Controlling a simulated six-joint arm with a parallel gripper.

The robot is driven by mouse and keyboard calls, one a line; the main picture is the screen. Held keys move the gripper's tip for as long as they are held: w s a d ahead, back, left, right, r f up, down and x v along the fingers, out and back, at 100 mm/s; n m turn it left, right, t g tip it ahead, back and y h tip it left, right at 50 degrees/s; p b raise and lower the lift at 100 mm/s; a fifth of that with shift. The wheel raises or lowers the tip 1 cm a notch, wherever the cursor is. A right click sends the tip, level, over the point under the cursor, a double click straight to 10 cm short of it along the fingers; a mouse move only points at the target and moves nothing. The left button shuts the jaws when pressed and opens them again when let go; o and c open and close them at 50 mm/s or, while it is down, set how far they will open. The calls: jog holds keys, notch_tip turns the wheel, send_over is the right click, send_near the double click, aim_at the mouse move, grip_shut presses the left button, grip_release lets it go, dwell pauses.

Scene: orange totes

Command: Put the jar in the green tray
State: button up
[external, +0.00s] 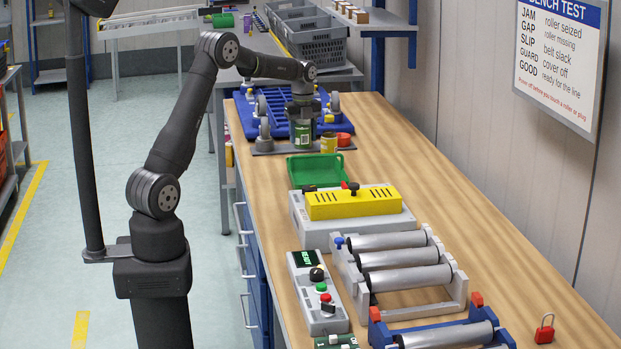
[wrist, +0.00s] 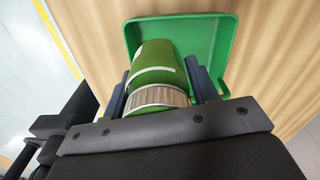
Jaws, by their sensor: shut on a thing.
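The jar (external: 303,134) is green with a pale band and a silvery ribbed part; in the wrist view it (wrist: 156,66) sits between the two fingers. My gripper (external: 302,116) is shut on it, pointing down; both fingers flank it in the wrist view (wrist: 160,92). The green tray (external: 330,174) is a shallow rectangular tray on the bench, just in front of the jar in the external view. In the wrist view the tray (wrist: 226,45) shows behind and around the jar. The jar's height above the tray or bench cannot be told.
A yellow can (external: 329,144) and a red bowl (external: 343,139) stand right of the jar. A grey machine with a yellow cover (external: 352,204) stands in front of the tray. Bare bench (external: 400,165) is to the right.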

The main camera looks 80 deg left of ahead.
aim_at(306, 127)
jog(key=shift+w+d+r, duration=0.15)
jog(key=shift+d+r, duration=0.2)
jog(key=r, duration=0.2)
jog(key=d+r, duration=0.1)
jog(key=r, duration=0.3)
jog(key=shift+w+d, duration=0.2)
jog(key=shift+d, duration=0.05)
jog(key=d, duration=2.3)
jog(key=a+f, duration=0.3)
jog(key=f, duration=0.1)
jog(key=a+f, duration=0.7)
jog(key=f, duration=0.1)
jog(key=shift+s+a, duration=0.35)
jog(key=shift+a, duration=0.05)
jog(key=shift+a+f, duration=0.15)
jog(key=shift+f, duration=2)
